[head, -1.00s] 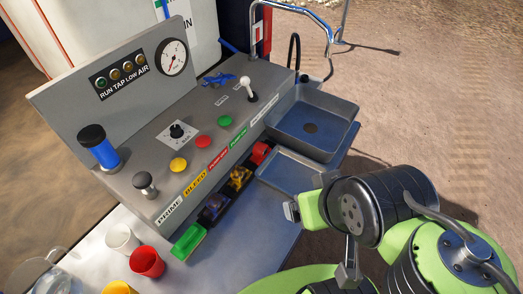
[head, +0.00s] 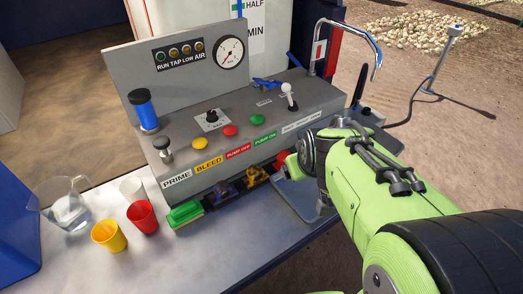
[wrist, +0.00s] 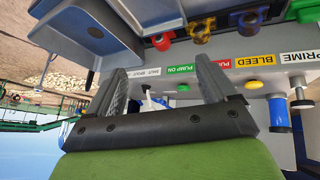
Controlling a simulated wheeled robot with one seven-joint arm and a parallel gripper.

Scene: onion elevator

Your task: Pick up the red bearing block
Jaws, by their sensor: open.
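The red bearing block (head: 283,159) sits at the right end of a row of colored blocks along the foot of the control panel. It is partly covered by my arm in the head view. In the wrist view, which is turned over, the red bearing block (wrist: 162,42) shows beyond the fingertips and roughly between them. My gripper (wrist: 163,68) is open with nothing between its two dark fingers. It is apart from the block. In the head view my arm hides most of the gripper.
A yellow-brown block (head: 257,176), a dark purple block (head: 224,191) and a green block (head: 185,213) share the row. The control panel (head: 190,60) with buttons and levers rises behind. A grey sink basin (wrist: 88,27) is beside the row. Cups (head: 142,216) and a pitcher (head: 66,205) stand left.

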